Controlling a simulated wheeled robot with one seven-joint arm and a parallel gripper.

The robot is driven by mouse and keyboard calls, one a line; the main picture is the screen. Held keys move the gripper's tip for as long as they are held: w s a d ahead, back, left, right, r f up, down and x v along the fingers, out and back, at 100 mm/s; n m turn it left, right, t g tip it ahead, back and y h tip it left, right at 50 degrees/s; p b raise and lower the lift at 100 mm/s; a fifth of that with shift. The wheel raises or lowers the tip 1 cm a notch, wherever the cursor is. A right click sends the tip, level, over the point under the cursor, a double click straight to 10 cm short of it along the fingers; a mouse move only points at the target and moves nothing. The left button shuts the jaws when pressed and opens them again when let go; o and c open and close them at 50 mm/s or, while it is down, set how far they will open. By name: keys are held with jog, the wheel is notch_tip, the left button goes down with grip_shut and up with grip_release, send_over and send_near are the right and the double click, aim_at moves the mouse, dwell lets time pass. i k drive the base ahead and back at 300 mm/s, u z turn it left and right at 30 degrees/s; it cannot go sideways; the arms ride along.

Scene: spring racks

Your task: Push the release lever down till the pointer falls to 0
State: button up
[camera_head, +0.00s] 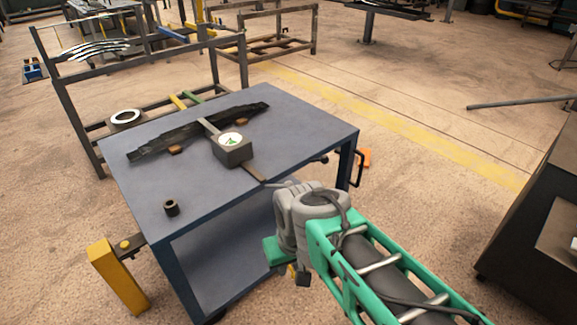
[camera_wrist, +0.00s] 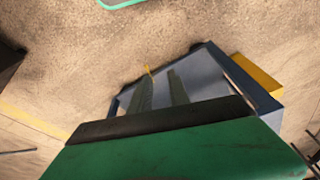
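A small dark box with a round white dial (camera_head: 231,139) stands on the blue-grey table (camera_head: 300,130). A green mark shows on the dial; its pointer reading is too small to tell. A thin brown bar, which looks like the release lever (camera_head: 254,173), runs from the box towards the near right edge. A long dark leaf spring (camera_head: 195,131) lies behind the box. My gripper (camera_wrist: 160,82) shows two separated fingers with nothing between them in the wrist view. In the head view it is beyond the table's near right edge, apart from the lever, its fingertips mostly hidden.
A small dark ring (camera_head: 171,208) stands near the table's left corner. A yellow post (camera_head: 118,278) stands at the table's left side. Metal racks (camera_head: 150,60) stand behind. A dark cabinet (camera_head: 530,220) is at the right, with open floor between it and the table.

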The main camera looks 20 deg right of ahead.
aim_at(323, 159)
jog(key=k, duration=0.5)
jog(key=u, duration=1.05)
jog(key=i, duration=0.65)
jog(key=z, duration=1.05)
jog(key=i, duration=0.5)
